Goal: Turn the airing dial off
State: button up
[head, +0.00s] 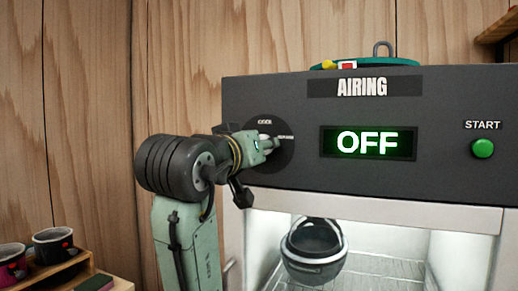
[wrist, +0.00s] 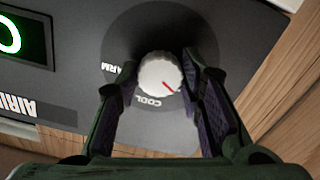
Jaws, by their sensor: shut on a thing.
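The airing dial is a white ribbed knob (wrist: 160,76) on a dark round plate, which shows in the head view (head: 287,158) at the left of the cabinet's front panel. The knob's red mark points to the lower right in the wrist view, towards the right finger. COOL and a partly covered WARM label show around it. The display (head: 367,142) reads OFF in green. My gripper (wrist: 155,72) is shut on the knob, one finger on each side. In the head view my gripper (head: 268,144) hides most of the knob.
A green START button (head: 482,148) is at the panel's right. Below, a lit compartment holds a dark helmet (head: 315,256) on a wire rack (head: 385,271). A teal item with a carabiner (head: 365,62) lies on top. Mugs (head: 52,245) stand at the lower left.

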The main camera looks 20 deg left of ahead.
jog(key=shift+n, duration=0.8)
jog(key=o, duration=1.1)
jog(key=shift+o, duration=0.2)
jog(key=s, duration=1.2)
jog(key=shift+a, duration=0.2)
